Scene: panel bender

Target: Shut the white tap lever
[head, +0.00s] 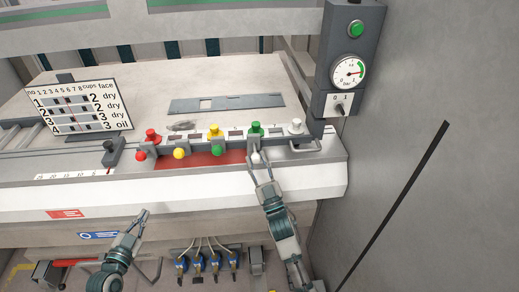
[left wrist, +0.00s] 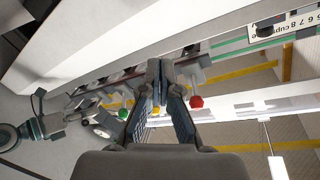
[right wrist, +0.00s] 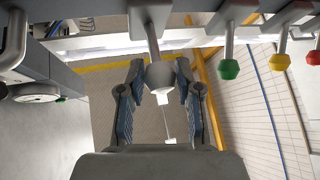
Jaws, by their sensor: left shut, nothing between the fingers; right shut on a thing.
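The white tap lever (head: 256,157) ends in a white ball and sticks out from the rail below the row of coloured knobs. In the right wrist view its ball (right wrist: 160,76) sits between the two fingers, its stem running up to the rail. My right gripper (head: 260,162) is shut on this ball; its fingers partly hide it in the head view. My left gripper (head: 144,213) is shut and empty, below and in front of the white machine edge, apart from the taps. The white top knob (head: 297,125) stands at the right end of the row.
Green (head: 217,151), yellow (head: 179,153) and red (head: 140,156) ball levers line up left of the white one. A grey gauge box (head: 344,60) hangs at the right. A cup chart (head: 78,106) stands at the left. Blue-bodied fittings (head: 214,263) hang below.

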